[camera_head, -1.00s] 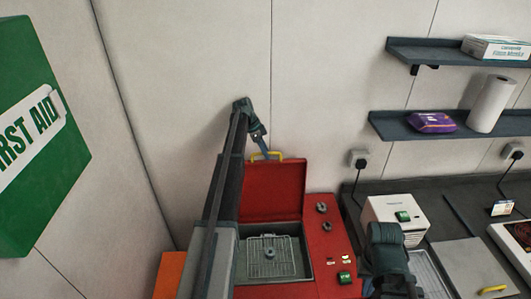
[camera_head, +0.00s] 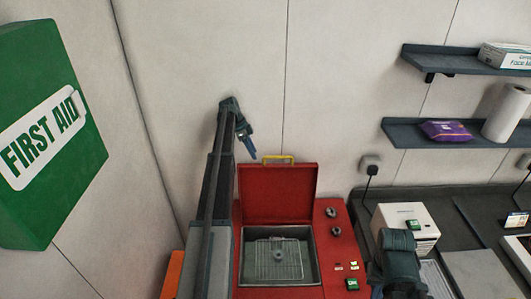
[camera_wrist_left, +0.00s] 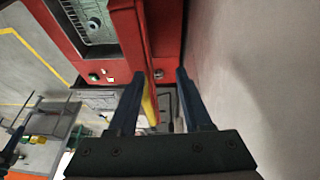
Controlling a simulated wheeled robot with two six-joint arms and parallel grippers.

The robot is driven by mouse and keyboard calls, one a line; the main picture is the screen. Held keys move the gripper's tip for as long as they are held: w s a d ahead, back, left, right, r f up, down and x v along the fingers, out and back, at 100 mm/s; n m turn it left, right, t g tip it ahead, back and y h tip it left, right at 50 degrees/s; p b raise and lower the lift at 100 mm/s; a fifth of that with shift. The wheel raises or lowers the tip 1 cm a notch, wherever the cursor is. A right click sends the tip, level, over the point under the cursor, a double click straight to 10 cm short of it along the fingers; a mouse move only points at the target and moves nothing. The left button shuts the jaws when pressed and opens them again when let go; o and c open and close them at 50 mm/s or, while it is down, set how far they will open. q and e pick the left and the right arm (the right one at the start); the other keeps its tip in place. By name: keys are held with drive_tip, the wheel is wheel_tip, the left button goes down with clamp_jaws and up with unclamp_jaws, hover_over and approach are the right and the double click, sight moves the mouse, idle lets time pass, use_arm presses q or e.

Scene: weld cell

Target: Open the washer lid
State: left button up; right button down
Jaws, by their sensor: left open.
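The red washer (camera_head: 334,235) stands at the lower middle of the head view. Its red lid (camera_head: 278,195) stands raised at the back, showing the open basin with a wire rack (camera_head: 278,262) inside. A yellow handle (camera_head: 278,159) is on the lid's top edge. In the left wrist view the open blue fingers (camera_wrist_left: 160,74) show, with the yellow handle (camera_wrist_left: 149,105) appearing beside one finger. My right arm shows at the lower right, but its gripper is not visible.
A wall stands close behind the lid. A green first aid box (camera_head: 45,135) hangs at left. A white box-shaped device (camera_head: 405,218) stands on the dark counter right of the washer.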

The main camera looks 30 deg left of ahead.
use_arm(q)
drive_tip(key=shift+s+a, duration=0.35)
drive_tip(key=shift+a, duration=0.45)
drive_tip(key=shift+s, duration=0.1)
